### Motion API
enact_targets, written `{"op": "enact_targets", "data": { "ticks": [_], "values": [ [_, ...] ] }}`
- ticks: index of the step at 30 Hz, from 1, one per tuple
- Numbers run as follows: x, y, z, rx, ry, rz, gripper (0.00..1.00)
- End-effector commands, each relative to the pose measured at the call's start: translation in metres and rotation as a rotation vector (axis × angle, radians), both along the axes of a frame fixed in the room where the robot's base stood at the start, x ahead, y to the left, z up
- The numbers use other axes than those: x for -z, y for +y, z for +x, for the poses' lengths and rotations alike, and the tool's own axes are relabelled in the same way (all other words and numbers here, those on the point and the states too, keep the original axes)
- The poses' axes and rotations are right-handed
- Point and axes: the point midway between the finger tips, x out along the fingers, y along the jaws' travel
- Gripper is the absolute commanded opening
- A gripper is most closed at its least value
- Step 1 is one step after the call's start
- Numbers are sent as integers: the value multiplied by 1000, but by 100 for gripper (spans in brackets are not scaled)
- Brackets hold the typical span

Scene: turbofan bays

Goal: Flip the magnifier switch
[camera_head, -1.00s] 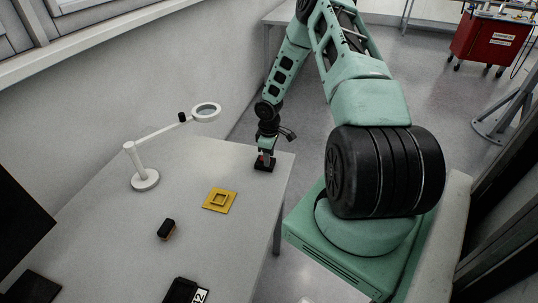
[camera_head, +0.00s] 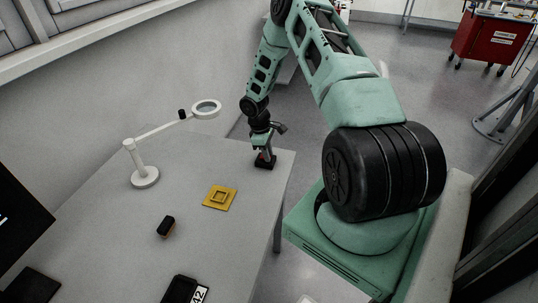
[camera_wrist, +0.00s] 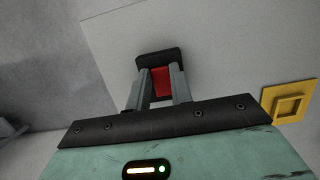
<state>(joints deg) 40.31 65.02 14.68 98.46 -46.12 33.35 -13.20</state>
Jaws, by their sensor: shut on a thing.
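The magnifier switch (camera_head: 264,166) is a small black box with a red rocker, near the table's far right corner. In the wrist view the black box (camera_wrist: 158,57) shows beyond my fingers, and the red rocker (camera_wrist: 161,83) lies between them. My gripper (camera_head: 264,155) is tilted over the switch, its two fingers shut on the red rocker. The magnifier (camera_head: 207,108) is a white ring lens on a jointed arm, rising from a round base (camera_head: 145,177) on the table's left. I cannot tell which way the rocker is set.
A yellow square plate (camera_head: 219,197) lies on the table (camera_head: 190,160) front-left of the switch; it also shows in the wrist view (camera_wrist: 290,101). A small black block (camera_head: 166,226) and a dark numbered item (camera_head: 184,290) lie nearer. A red cart (camera_head: 493,38) stands far right.

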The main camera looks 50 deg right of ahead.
Motion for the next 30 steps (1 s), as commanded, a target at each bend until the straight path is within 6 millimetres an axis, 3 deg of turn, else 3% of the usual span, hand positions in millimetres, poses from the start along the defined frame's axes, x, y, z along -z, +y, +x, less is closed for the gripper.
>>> {"op": "enact_targets", "data": {
  "ticks": [8,19,20,22,30],
  "values": [
    [2,2,6,-1,182,-77,0],
    [-2,2,6,1,206,-85,0],
    [-2,2,6,1,206,-85,24],
    [-2,2,6,1,205,-85,44],
    [-2,2,6,0,204,-85,44]
  ]
}}
